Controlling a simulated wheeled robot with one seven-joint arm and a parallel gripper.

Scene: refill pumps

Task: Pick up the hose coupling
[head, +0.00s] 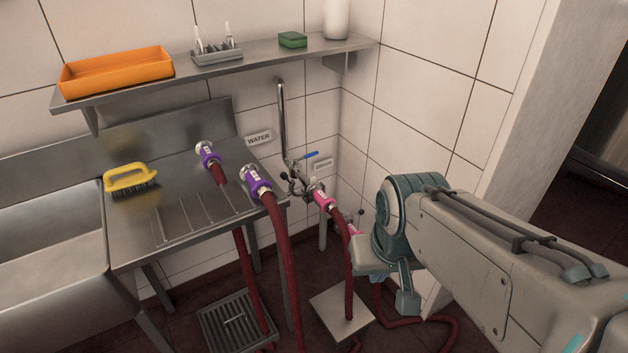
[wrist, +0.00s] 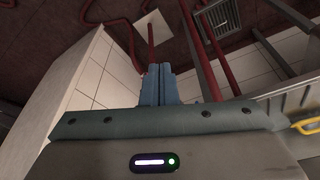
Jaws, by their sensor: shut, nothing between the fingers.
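Two purple hose couplings (head: 208,155) (head: 257,183) show in the head view at the wall and over the steel drainer, each with a red hose hanging from it. A pink coupling (head: 324,199) sits on a pipe fitting further right, also with a red hose. A second pink piece (head: 354,230) is partly hidden beside my wrist. My gripper (wrist: 158,70) is shut and empty in the wrist view, its blue fingers together. A red hose (wrist: 150,42) shows beyond the fingertips, but no coupling is between them.
A steel sink (head: 50,240) and drainer with a yellow brush (head: 130,178) stand at left. A shelf (head: 220,70) with an orange tray (head: 116,72) runs above. A floor grate (head: 237,320) and a pale floor plate (head: 341,310) lie below, with loose red hose near my arm.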

